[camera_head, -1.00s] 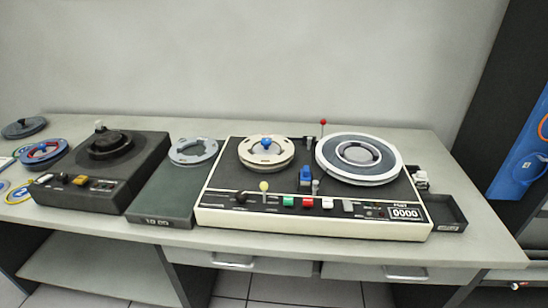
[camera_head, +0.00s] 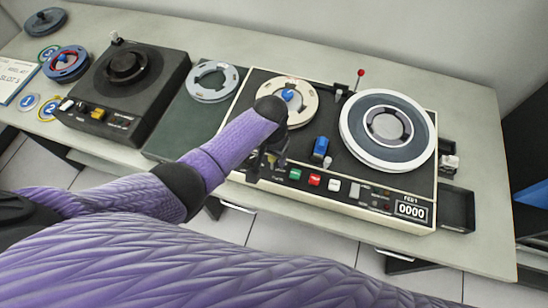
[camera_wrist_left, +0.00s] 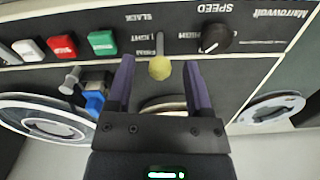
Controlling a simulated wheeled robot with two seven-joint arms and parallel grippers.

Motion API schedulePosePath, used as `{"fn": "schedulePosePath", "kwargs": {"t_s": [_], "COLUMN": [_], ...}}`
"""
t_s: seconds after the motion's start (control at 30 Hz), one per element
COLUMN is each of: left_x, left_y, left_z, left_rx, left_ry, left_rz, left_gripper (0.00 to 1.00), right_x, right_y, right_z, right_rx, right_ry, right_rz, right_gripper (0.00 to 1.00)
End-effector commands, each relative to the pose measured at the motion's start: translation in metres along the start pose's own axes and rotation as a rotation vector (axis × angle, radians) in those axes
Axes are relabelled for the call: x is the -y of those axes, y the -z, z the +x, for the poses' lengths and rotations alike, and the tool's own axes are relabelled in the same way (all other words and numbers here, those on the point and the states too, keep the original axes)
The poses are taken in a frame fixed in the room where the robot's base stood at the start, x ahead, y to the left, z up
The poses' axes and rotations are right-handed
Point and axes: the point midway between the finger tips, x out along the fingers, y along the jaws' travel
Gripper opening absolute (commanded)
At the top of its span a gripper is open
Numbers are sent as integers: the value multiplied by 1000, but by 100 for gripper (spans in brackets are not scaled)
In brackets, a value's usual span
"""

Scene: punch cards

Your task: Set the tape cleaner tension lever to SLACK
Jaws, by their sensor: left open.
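The tension lever has a yellow ball knob (camera_wrist_left: 160,68), seen in the left wrist view on the tape deck's dark panel (camera_wrist_left: 262,62). The labels SLACK and FIRM are near it, upside down in this view, and the knob appears close to FIRM. My left gripper (camera_wrist_left: 157,62) is open, with one finger to each side of the knob in the picture; I cannot tell if either touches it. In the head view my left gripper (camera_head: 264,168) is over the deck's front left part and hides the lever. My right gripper is not in view.
The black SPEED knob (camera_wrist_left: 216,38) sits close beside the lever. Green (camera_head: 295,174), red (camera_head: 314,180) and white (camera_head: 334,185) buttons line the front. A blue part (camera_head: 320,148) and reels (camera_head: 388,132) stand behind. A red-topped lever (camera_head: 360,73) rises at the back.

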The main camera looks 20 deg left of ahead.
Motion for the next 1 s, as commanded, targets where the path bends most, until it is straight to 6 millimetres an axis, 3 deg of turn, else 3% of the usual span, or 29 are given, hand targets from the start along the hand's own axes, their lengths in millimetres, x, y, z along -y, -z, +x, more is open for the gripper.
{"fn": "schedulePosePath", "kwargs": {"t_s": [0.03,0.17,0.47,0.8,1.0], "left_x": [0,0,0,0,0], "left_y": [0,0,0,0,-1], "left_z": [16,33,35,35,34], "left_rx": [2,1,-1,-1,-8], "left_ry": [0,0,0,0,2], "left_rz": [0,1,1,0,0], "left_gripper": [66,66,66,0,0], "right_x": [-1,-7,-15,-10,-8], "right_y": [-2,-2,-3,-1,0], "right_z": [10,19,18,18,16], "right_rx": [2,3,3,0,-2], "right_ry": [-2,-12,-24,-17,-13], "right_rz": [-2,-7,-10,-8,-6], "right_gripper": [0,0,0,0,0]}}
